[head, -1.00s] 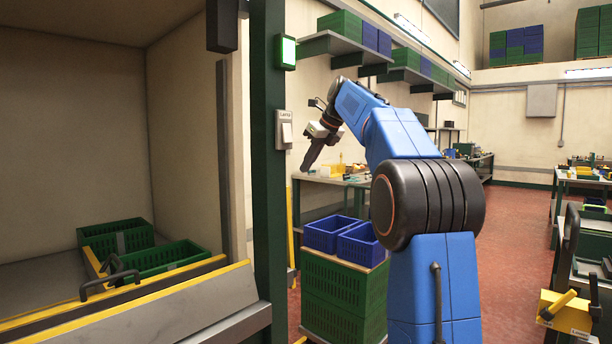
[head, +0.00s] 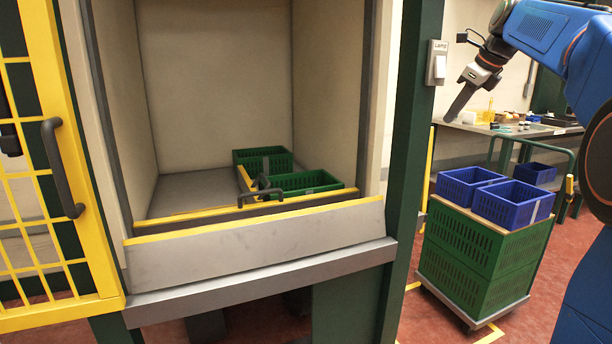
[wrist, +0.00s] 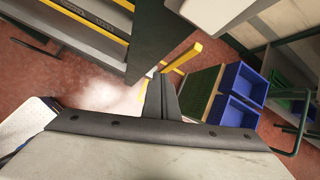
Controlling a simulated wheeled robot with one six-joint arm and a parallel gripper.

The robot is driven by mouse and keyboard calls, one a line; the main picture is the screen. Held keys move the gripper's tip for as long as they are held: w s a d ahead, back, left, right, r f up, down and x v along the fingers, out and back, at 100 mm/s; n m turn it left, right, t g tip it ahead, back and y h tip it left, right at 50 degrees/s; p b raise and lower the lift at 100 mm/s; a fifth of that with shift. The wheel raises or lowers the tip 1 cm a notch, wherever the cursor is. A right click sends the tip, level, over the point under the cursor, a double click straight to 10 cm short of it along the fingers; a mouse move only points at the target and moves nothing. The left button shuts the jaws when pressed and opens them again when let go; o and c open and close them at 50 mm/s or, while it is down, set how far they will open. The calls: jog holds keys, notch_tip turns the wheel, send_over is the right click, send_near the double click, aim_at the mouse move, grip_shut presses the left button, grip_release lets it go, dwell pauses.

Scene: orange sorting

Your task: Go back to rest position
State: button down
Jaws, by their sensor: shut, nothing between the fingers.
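My gripper (head: 459,103) is at the upper right of the head view, pointing down and to the left, in front of the wall and the workbench. Its dark fingers are together with nothing between them. In the wrist view my gripper (wrist: 162,98) shows its dark fingers closed at the middle. It touches nothing that I can see. My blue arm reaches in from the right edge of the head view.
A booth with green crates (head: 305,182) and a yellow-edged front ledge (head: 250,226) stands left of my gripper. A green post (head: 408,140) carries a lamp switch (head: 437,62). Blue bins (head: 468,184) sit on a green crate cart (head: 470,250).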

jog(key=s+a+f+n+h, duration=0.1)
jog(key=s+a+f+n, duration=0.5)
jog(key=s, duration=0.5)
jog(key=s+a+f+n, duration=0.4)
jog(key=s+f+n, duration=0.4)
jog(key=s+f, duration=0.15)
jog(key=s+a+f+n+g+h, duration=0.1)
jog(key=s+a+f+n, duration=0.2)
jog(key=s+f+n, duration=1.5)
jog(key=w+d+r+n+t+h, duration=0.1)
jog(key=w+d+r+n+t, duration=0.1)
jog(key=w+d+r+t, duration=0.5)
jog(key=w+d+r+n+t+h, duration=0.1)
jog(key=w+d+r+n, duration=0.35)
jog(key=w+r, duration=0.75)
jog(key=w+d+r+n+t+h, duration=0.1)
jog(key=w+d+r+t, duration=0.45)
jog(key=w, duration=0.65)
jog(key=w+a+n+g+y, duration=0.2)
jog(key=w+n+y, duration=0.6)
jog(key=w, duration=0.9)
jog(key=shift+w+f+n+y, duration=0.3)
jog(key=shift+f+n, duration=0.1)
jog(key=shift+n, duration=0.65)
